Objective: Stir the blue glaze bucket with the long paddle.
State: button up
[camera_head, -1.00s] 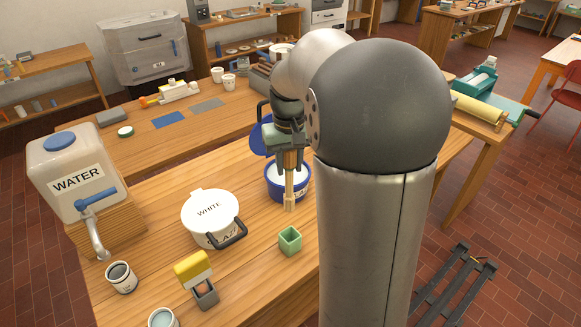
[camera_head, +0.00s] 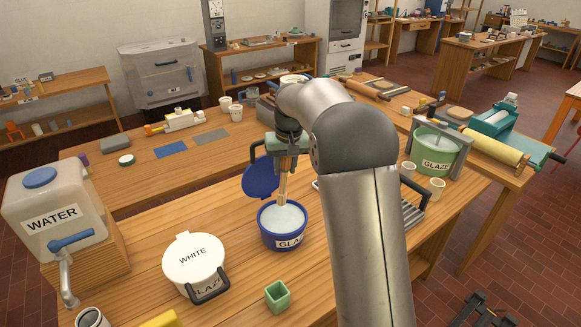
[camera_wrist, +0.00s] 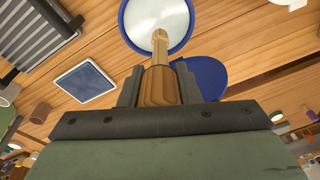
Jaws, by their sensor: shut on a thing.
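The blue glaze bucket (camera_head: 283,240) stands open on the wooden table, full of pale liquid (camera_head: 282,217). Its blue lid (camera_head: 259,181) lies behind it; the lid also shows in the wrist view (camera_wrist: 209,76). My gripper (camera_head: 288,150) is shut on the wooden paddle (camera_head: 283,186), which hangs down, slightly tilted. In the wrist view the paddle (camera_wrist: 160,53) points toward the bucket (camera_wrist: 126,32), and its end overlaps the near part of the liquid. In the head view the end appears at the bucket's back rim. I cannot tell whether it touches the liquid.
A green glaze bucket (camera_head: 434,151) is to the right. The water tank (camera_head: 52,212) is at far left. Bare table lies between the white and blue buckets.

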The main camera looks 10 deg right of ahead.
jog(key=b, duration=0.3)
send_over(285, 193)
jog(key=shift+s+f, duration=0.15)
jog(key=shift+f, duration=0.95)
jog(key=shift+s+f, duration=0.1)
jog(key=shift+f, duration=0.95)
jog(key=shift+w+f+b, duration=0.2)
jog(key=shift+f+b, duration=1.4)
jog(key=shift+f, duration=1.45)
jog(key=shift+w, duration=0.1)
